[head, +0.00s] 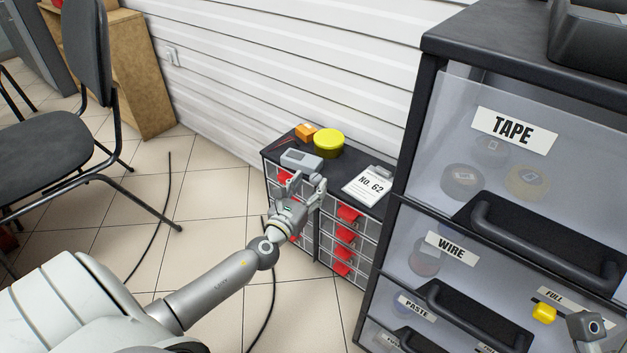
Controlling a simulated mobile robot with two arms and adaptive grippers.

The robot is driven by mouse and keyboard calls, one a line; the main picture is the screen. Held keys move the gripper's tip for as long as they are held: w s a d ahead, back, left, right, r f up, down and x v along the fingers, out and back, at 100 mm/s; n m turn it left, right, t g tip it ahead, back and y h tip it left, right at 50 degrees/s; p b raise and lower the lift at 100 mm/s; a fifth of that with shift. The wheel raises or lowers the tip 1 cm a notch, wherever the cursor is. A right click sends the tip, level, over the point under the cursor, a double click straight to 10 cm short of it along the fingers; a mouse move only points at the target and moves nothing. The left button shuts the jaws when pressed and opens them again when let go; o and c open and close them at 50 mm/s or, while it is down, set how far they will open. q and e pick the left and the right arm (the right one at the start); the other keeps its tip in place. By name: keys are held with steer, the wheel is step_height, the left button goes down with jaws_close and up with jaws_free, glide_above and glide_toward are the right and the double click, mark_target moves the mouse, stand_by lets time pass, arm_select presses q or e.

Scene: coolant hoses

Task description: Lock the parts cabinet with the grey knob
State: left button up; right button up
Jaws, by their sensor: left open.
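A small drawer cabinet (318,240) with red drawer pulls stands low against the white wall and looks like the parts cabinet. My left gripper (306,184) is open and empty in front of its upper part. The gripper and wrist hide some of the left drawers. I cannot make out a grey knob on this cabinet. A grey piece (590,327) with a dark round mark shows at the bottom right; I cannot tell what it is. My right gripper is not recognisable in view.
On the small cabinet are a grey box (301,160), a yellow round tin (328,142), an orange box (305,132) and a "No. 62" clipboard (367,186). A big dark drawer cabinet (408,128) fills the right. A chair (48,157) stands left; black hoses lie on the floor.

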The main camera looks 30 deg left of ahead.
mark_target(314, 179)
arm_select(q)
steer(key=shift+w+a, duration=0.2)
steer(key=shift+w, duration=1.4)
steer(key=shift+c, duration=0.3)
steer(key=c, duration=1)
